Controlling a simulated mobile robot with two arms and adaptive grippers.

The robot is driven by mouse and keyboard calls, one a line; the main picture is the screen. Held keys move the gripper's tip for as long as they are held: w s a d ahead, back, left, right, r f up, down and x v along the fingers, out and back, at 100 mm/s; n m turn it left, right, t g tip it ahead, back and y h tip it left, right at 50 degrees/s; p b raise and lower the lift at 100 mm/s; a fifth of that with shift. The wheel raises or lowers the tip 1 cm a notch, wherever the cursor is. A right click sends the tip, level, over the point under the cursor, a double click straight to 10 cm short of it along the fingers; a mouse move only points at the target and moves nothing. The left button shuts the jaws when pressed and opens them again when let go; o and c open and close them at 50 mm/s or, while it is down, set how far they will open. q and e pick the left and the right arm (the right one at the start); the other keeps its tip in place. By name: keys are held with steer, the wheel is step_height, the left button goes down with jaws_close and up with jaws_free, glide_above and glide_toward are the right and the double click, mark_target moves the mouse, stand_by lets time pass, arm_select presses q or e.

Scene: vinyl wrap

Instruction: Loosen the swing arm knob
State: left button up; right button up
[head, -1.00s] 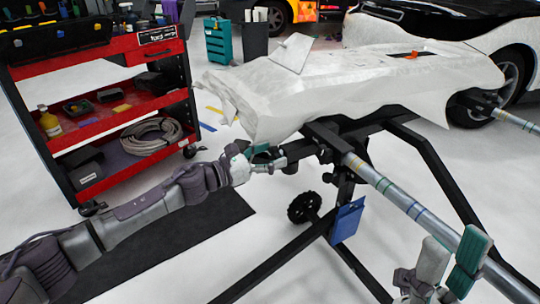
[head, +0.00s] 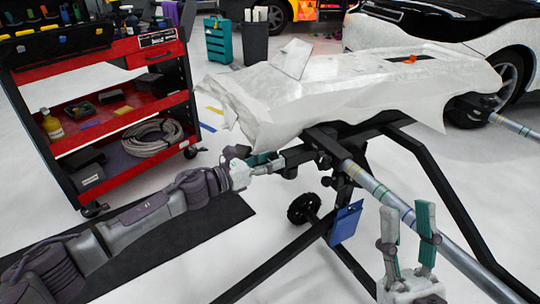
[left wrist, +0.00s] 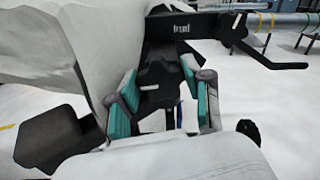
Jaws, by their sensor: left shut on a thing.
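My left gripper (head: 268,161) is at the near end of the black stand's swing arm, just below the white-covered panel (head: 360,85). In the left wrist view its teal finger pads stand on both sides of a black knob-like part (left wrist: 156,75), and the gripper is shut on it. In the head view the fingers and arm mostly hide this part. My right gripper (head: 408,230) is at the lower right, fingers pointing up, open and empty, in front of the stand's silver tube (head: 385,195).
The stand's black legs (head: 290,255) spread over the pale floor. A black wheel-like part (head: 303,208) and a blue tag (head: 346,222) are below the arm. A red tool cart (head: 115,120) stands at left. A car (head: 440,40) is behind.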

arm_select(q)
steer(key=shift+r+n+p, duration=0.1)
steer(key=shift+n+p, duration=0.8)
steer(key=shift+w+a+f+n+p, duration=0.1)
steer(key=shift+f+n+p, duration=0.1)
steer(key=shift+n+p, duration=1)
arm_select(e)
steer(key=w+f+g+h, duration=0.2)
steer(key=w+f+g, duration=0.1)
steer(key=f+g, duration=0.3)
steer(key=w+f+g+h, duration=0.2)
steer(key=w+f+g, duration=0.2)
steer(key=f, duration=0.5)
steer(key=shift+d+f+g, duration=0.25)
steer(key=shift+g, duration=0.65)
arm_select(q)
steer(key=o, duration=1.1)
steer(key=shift+o, duration=0.2)
